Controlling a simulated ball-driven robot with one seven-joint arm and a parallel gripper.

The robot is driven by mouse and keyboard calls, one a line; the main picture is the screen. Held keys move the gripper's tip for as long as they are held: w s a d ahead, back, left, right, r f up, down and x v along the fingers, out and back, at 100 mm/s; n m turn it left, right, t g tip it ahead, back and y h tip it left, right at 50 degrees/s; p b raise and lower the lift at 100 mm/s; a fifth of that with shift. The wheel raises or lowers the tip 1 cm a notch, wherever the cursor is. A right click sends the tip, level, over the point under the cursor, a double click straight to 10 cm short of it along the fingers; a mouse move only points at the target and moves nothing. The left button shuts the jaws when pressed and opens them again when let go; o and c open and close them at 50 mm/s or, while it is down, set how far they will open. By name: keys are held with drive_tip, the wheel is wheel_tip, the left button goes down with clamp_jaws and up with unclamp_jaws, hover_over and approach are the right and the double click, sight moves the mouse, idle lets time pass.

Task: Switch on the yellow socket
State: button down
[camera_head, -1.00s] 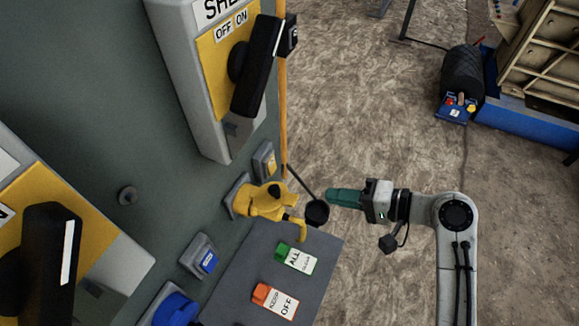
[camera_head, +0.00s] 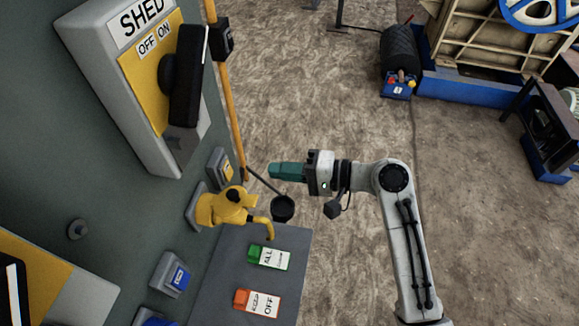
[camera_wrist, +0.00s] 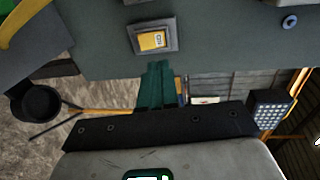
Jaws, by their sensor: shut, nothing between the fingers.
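The yellow socket (camera_head: 224,206) sticks out of the grey-green panel, with a yellow plug-like part bending down. Just above it in the head view is a small grey switch box with a yellow rocker (camera_head: 226,168). The wrist view shows this yellow rocker (camera_wrist: 153,40) facing the camera, its marking too small to read. My gripper (camera_head: 271,170) has teal fingers, pressed together and empty, pointing left toward the switch box with a gap in the head view. In the wrist view the fingertips (camera_wrist: 158,66) appear just below the box; whether they touch cannot be told there.
A black round cup on a rod (camera_head: 283,207) hangs just below my gripper. A large SHED switch box (camera_head: 130,80) with a black handle is above. A blue switch (camera_head: 177,277) and green and orange tags (camera_head: 268,256) lie lower. An orange pole (camera_head: 228,90) stands behind.

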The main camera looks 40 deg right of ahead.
sight(226, 166)
drive_tip(key=p+x, duration=0.1)
drive_tip(key=x, duration=0.8)
drive_tip(key=shift+w+a+f, duration=0.1)
drive_tip(key=shift+w+a, duration=0.1)
drive_tip(key=shift+w, duration=0.05)
drive_tip(key=shift+p, duration=0.3)
drive_tip(key=shift+w+a, duration=0.1)
drive_tip(key=shift+w, duration=0.05)
